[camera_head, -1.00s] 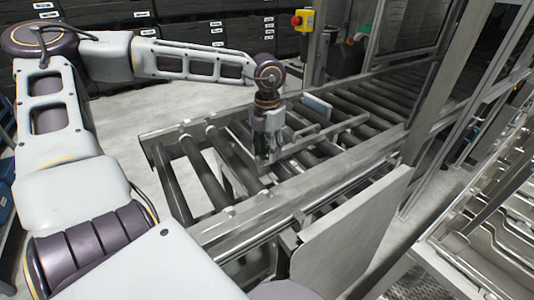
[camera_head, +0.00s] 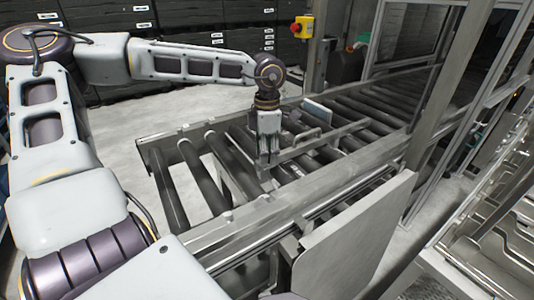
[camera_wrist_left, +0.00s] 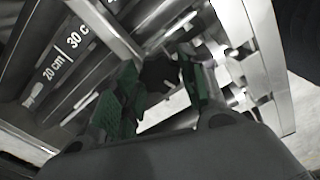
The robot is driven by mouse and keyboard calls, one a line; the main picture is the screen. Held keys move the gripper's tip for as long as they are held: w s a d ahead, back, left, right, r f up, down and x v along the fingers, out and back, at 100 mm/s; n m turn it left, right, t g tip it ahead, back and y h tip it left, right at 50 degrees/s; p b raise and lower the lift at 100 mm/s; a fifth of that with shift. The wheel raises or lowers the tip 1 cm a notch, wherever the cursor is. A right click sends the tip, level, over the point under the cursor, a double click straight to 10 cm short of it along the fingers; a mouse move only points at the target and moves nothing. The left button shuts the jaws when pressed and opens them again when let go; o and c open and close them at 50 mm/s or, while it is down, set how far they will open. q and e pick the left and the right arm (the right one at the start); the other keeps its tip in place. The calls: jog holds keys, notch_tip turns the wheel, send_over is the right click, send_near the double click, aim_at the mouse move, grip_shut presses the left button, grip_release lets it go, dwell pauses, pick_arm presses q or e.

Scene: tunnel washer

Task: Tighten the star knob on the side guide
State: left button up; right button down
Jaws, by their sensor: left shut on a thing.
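My left gripper (camera_head: 268,158) points down over the near part of the roller conveyor, beside the metal side guide (camera_head: 330,138). In the left wrist view, the green-padded fingers of the left gripper (camera_wrist_left: 160,82) are shut on a dark knob (camera_wrist_left: 158,70). The knob shows between the two pads, and its star shape is only partly visible. In the head view the knob is hidden by the gripper. My right gripper is not in view.
The conveyor has dark rollers (camera_head: 203,177) and a metal frame (camera_head: 290,217). Dark surfaces with printed centimetre marks (camera_wrist_left: 62,56) show in the left wrist view. A yellow box with a red button (camera_head: 302,27) stands behind. A metal plate (camera_head: 350,238) stands in front.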

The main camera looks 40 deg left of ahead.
pick_arm(q)
jog(key=shift+m, duration=1.6)
jog(key=o, duration=1)
jog(key=shift+r, duration=6.05)
